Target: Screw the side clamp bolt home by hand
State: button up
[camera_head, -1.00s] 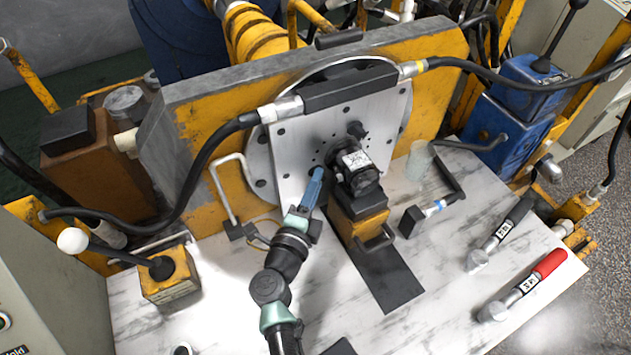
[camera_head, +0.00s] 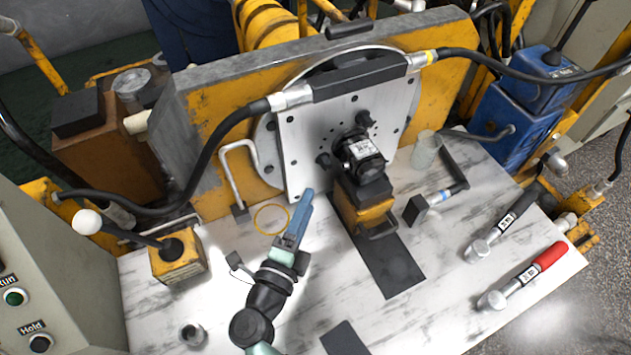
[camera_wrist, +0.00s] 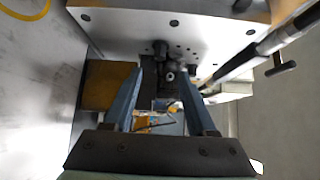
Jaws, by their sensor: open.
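The black motor (camera_head: 360,152) sits against the silver square plate (camera_head: 300,135), above a yellow block with a black top. A black knob-headed bolt (camera_head: 325,160) stands out from the plate at the motor's left side; a second black bolt (camera_head: 365,119) is above the motor. How deep either is screwed cannot be told. My gripper (camera_head: 306,195) is below and left of the side bolt, apart from it. In the wrist view my gripper (camera_wrist: 159,75) shows two blue fingers spread apart, with nothing held between them; a dark bolt head (camera_wrist: 160,47) shows beyond them.
A yellow ring (camera_head: 271,219) lies on the marble-look table left of my gripper. A metal handle (camera_head: 237,175) stands behind it. A black hose (camera_head: 200,170) loops at left. Two torque wrenches (camera_head: 525,272) and a black-headed tool (camera_head: 432,202) lie at right.

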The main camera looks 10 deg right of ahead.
jog(key=v, duration=0.3)
jog(key=shift+s+a, duration=0.2)
jog(key=shift+s, duration=0.05)
jog(key=shift+r, duration=0.1)
